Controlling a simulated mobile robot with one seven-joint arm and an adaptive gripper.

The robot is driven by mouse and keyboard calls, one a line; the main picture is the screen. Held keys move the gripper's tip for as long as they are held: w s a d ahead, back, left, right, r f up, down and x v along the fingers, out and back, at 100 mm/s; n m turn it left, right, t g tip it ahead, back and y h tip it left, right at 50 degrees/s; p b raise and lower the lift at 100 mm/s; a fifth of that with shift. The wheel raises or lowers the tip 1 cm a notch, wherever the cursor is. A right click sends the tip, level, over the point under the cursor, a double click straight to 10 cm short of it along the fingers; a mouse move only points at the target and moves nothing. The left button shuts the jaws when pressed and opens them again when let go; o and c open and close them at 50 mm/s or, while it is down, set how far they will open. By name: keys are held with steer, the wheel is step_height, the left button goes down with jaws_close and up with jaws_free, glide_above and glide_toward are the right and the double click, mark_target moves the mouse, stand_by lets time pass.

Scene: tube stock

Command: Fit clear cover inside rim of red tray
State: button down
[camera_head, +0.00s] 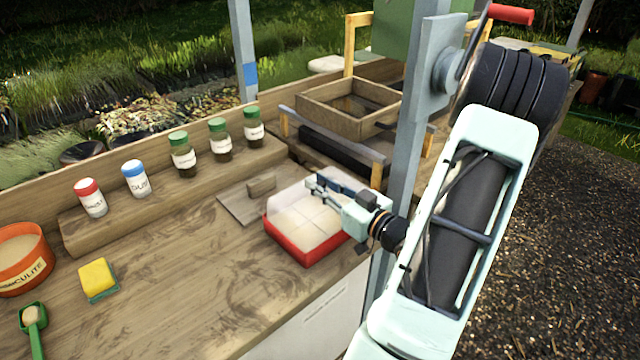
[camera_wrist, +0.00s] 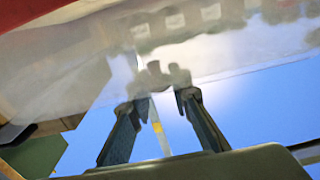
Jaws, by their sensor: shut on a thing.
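The red tray (camera_head: 292,245) stands on the wooden bench near its front right edge, with a pale fill. The clear cover (camera_head: 287,207) is over the tray, its see-through walls rising above the red rim. My gripper (camera_head: 314,185) comes in from the right and is shut on the cover at its upper part. In the wrist view, the fingers (camera_wrist: 160,78) close in front of the cover's glossy, see-through surface (camera_wrist: 75,75). A red strip of the tray (camera_wrist: 28,12) shows at upper left. I cannot tell whether the cover's lower edge is inside the rim.
A wooden board with a block handle (camera_head: 240,205) lies left of the tray. Jars and shakers stand on the raised step (camera_head: 160,205) behind. A grey post (camera_head: 405,150) rises close to my arm. A yellow sponge (camera_head: 98,278) and orange tub (camera_head: 22,262) are far left; bench between is clear.

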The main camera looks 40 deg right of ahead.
stand_by(0.4)
steer(key=c, duration=1.7)
jaws_free()
steer(key=shift+r+p, duration=3.1)
steer(key=shift+r, duration=0.9)
